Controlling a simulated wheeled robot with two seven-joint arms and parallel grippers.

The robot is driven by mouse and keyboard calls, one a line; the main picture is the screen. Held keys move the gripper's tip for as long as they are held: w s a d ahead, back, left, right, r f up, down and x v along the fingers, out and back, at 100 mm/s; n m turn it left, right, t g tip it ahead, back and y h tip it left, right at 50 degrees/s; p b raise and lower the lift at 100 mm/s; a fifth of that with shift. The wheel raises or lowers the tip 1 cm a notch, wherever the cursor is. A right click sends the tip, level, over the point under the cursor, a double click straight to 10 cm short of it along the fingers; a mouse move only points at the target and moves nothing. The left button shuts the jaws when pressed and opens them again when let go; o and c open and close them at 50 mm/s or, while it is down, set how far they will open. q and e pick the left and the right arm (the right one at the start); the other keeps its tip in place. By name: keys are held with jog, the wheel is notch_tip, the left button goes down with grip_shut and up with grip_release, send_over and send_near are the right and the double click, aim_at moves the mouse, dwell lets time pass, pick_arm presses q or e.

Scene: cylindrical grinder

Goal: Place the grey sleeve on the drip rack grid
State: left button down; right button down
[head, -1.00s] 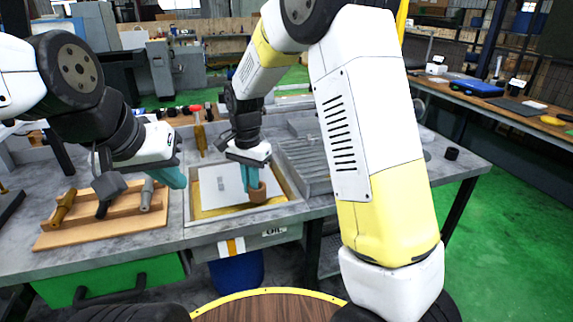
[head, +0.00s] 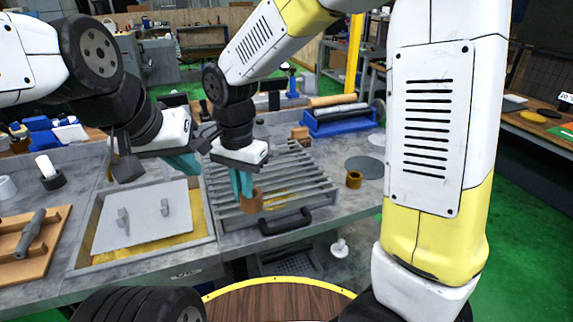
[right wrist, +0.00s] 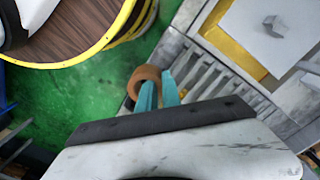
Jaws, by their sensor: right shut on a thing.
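My right gripper (head: 242,184) is shut on a brown ring-shaped sleeve (head: 251,201), held low at the fingertips. In the head view it appears over the front part of the grey slatted drip rack grid (head: 290,172). The sleeve also shows in the right wrist view (right wrist: 144,80), near the edge of the slats (right wrist: 205,85); its exact height above them is unclear. The sleeve looks brown, not grey, and I see no clearly grey sleeve. My left gripper (head: 184,163) hangs above the tray at the left; whether its jaws are open is unclear.
A tray with a grey plate (head: 145,215) lies left of the rack. A black handle (head: 286,222) sits at the rack's front edge. A brass ring (head: 354,179) stands to the right, and a blue holder with rollers (head: 340,120) stands behind. A wooden board (head: 50,250) is far left.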

send_over(266, 181)
jog(key=shift+f, duration=2.5)
jog(key=shift+f, duration=0.1)
jog(key=c, duration=1.5)
grip_release()
jog(key=shift+c, duration=0.2)
